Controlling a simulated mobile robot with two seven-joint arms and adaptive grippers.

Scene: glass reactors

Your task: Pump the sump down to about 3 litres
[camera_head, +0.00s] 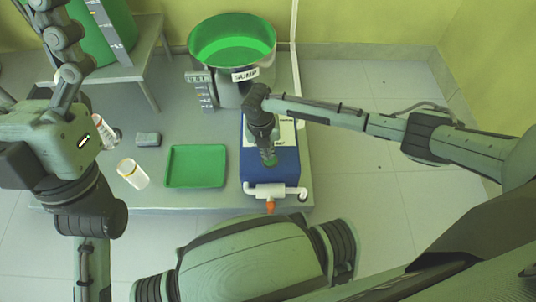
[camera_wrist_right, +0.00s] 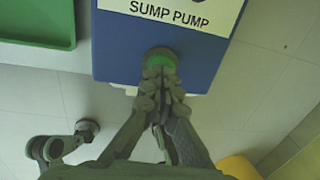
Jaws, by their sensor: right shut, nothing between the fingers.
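The sump (camera_head: 260,88) is a round grey vessel with green liquid visible through its wide open top. A gauge strip (camera_head: 203,92) stands at its left; its reading is too small to tell. The blue sump pump (camera_head: 286,165) is in front of the sump and has a round green button (camera_wrist_right: 158,57). My right gripper (camera_head: 267,152) is shut and empty, its fingertips at the button; I cannot tell whether they press it. The fingers also show in the right wrist view (camera_wrist_right: 160,75).
An empty green tray (camera_head: 195,165) lies left of the pump. A white jar (camera_head: 132,173), a small grey block (camera_head: 148,139) and a labelled bottle (camera_head: 104,130) are farther left. White piping (camera_head: 275,189) with an orange part is at the pump's front. Floor at right is clear.

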